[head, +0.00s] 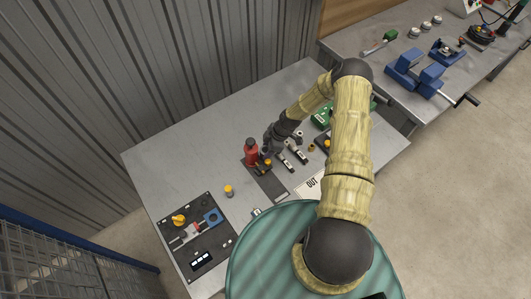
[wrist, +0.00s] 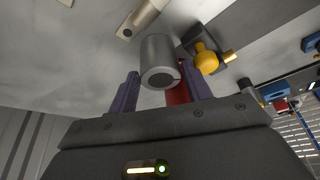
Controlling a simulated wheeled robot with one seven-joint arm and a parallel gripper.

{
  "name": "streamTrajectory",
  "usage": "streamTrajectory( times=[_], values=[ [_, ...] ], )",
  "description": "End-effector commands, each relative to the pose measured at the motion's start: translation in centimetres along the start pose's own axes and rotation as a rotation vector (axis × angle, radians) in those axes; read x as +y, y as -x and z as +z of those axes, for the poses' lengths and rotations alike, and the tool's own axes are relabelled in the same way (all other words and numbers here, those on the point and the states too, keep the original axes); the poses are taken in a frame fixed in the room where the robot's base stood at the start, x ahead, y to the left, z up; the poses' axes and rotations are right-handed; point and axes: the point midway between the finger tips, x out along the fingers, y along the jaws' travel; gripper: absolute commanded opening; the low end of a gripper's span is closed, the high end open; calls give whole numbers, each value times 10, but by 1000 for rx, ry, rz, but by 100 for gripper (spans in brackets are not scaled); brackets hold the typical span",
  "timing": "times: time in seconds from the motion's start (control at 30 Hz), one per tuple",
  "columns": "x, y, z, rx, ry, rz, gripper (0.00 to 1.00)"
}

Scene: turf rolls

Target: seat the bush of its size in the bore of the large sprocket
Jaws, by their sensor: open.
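My gripper (head: 268,150) is low over the grey worktable, beside a red bottle-like object. In the wrist view its two purple fingers (wrist: 162,92) stand apart. A smooth grey metal cylinder with a dark round hole in its end (wrist: 158,60) shows between and just beyond the fingertips. It looks like a bush, but I cannot tell its size or whether a finger touches it. Two dark pieces with pale metal parts (head: 285,162) lie right of the gripper in the head view. I cannot make out the large sprocket for certain; my arm hides part of the table.
The red object (head: 251,152) stands close to my gripper. A yellow knob (wrist: 205,58) is near the right finger. The table's far left is clear.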

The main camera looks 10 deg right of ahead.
Motion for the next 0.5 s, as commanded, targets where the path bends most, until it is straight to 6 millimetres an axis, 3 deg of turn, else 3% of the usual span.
streamTrajectory(
  times=[0.1,0.3,0.5],
  values=[
    [0,0,0,0,0,0,49],
    [0,0,0,0,0,1,10],
    [0,1,0,0,0,1,10]
  ],
)
